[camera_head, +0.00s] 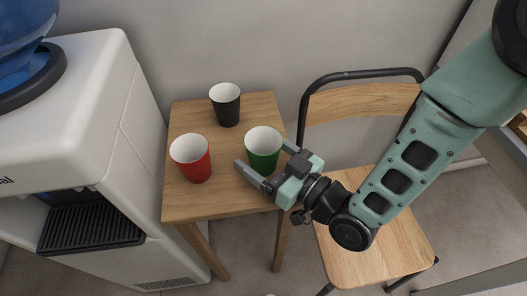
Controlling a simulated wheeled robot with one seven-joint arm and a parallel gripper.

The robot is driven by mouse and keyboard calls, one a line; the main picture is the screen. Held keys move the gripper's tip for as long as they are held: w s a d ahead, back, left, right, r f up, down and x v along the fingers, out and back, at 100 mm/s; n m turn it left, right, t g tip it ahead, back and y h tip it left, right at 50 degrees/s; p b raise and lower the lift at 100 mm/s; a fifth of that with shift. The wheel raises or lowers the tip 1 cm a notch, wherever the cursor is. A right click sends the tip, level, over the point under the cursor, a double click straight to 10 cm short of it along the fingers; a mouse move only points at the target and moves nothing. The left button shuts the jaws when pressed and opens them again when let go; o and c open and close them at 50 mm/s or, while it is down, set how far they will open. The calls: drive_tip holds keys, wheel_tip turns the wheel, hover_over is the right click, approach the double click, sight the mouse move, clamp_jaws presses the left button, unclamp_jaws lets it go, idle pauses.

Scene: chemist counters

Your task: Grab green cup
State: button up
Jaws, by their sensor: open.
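The green cup (262,158) stands upright on the right part of a small wooden table (215,205), its white inside showing. My gripper (263,161) comes in from the right and is open. One finger is at the near left of the green cup and the other is at its right side, so the cup appears to be between or just ahead of the fingers. Whether either finger touches it I cannot tell.
A red cup (194,164) stands to the left on the table, and a black cup (227,110) stands behind. A white water dispenser (85,95) is at the left. A wooden chair (375,250) with a black frame stands at the right. A wall is behind the table.

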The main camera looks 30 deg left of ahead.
drive_tip(key=c, duration=1)
drive_tip(key=shift+c, duration=0.2)
